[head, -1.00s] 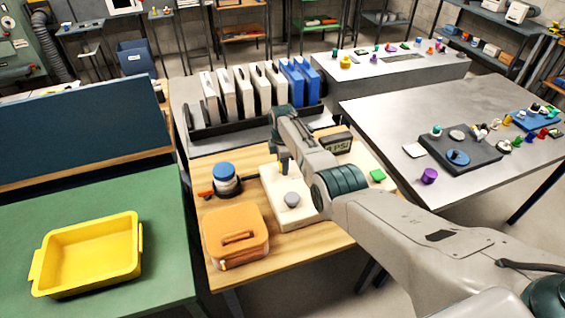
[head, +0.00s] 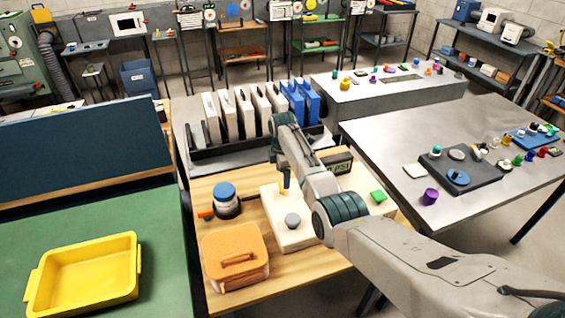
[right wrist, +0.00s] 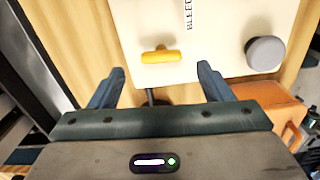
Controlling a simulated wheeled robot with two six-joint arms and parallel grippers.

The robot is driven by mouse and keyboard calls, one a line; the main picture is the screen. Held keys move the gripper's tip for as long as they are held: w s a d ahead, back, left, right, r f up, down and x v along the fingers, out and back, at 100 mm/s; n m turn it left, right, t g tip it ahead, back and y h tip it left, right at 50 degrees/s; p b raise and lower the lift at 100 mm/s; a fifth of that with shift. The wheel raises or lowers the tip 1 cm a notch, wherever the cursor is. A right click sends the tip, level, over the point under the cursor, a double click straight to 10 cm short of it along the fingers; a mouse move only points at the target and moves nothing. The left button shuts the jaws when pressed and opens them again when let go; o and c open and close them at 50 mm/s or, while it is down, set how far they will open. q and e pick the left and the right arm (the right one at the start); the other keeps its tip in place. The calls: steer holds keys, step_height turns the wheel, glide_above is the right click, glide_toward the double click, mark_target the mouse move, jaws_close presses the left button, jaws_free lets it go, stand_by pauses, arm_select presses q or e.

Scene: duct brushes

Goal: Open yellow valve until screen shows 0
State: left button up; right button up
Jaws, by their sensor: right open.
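The yellow valve handle (right wrist: 161,57) is a short bar on a cream board (right wrist: 215,50), beside the printed letters "BLEED". It lies across the picture in the right wrist view. My right gripper (right wrist: 158,86) is open, with dark blue fingers. The handle shows just beyond the gap between its fingertips, with neither finger visibly touching it. In the head view the right gripper (head: 285,187) points down over the cream board (head: 267,197). A dark screen marked PSI (head: 342,167) is partly behind my right arm; its number cannot be read. My left gripper is out of view.
A grey knob (head: 292,220) stands on the board near the handle. An orange case (head: 235,257) and a blue-topped round item (head: 225,195) sit to the left. A green button (head: 378,197) is to the right. A rack of white and blue cases (head: 255,112) stands behind.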

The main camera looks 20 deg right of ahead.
step_height(320, 180, up, 6)
steer(key=b, duration=0.1)
steer(key=shift+r, duration=0.1)
stand_by(0.4)
